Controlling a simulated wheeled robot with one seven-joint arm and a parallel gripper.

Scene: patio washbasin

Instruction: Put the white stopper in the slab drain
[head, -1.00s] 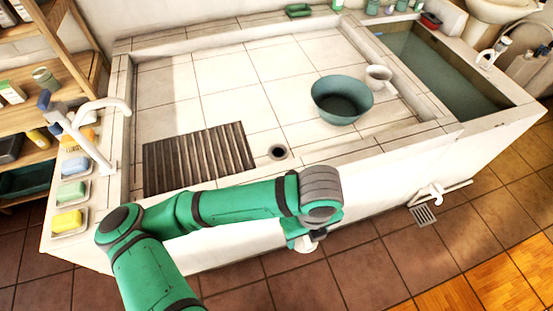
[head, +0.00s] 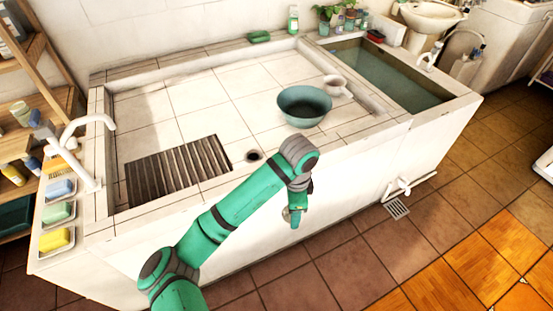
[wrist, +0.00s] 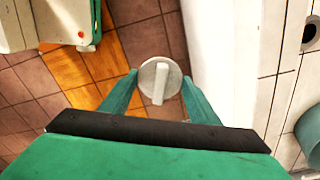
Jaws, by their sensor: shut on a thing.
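The white stopper (wrist: 152,80), a round disc with a raised bar grip, sits between the two fingertips of my gripper (wrist: 160,92) in the wrist view. My gripper is shut on it, above the brown tiled floor. In the head view my gripper (head: 293,218) hangs in front of the basin's front wall, outside and below the slab rim. The slab drain is a dark, open round hole (head: 253,156) near the slab's front edge, up and left of my gripper. The hole also shows at the wrist view's right edge (wrist: 309,33).
A ribbed washboard area (head: 180,168) lies left of the drain. A teal bowl (head: 304,108) and a white mug (head: 335,85) stand to its right. The raised front rim (head: 340,143) lies between my gripper and the slab. A tap (head: 80,140) stands at the left.

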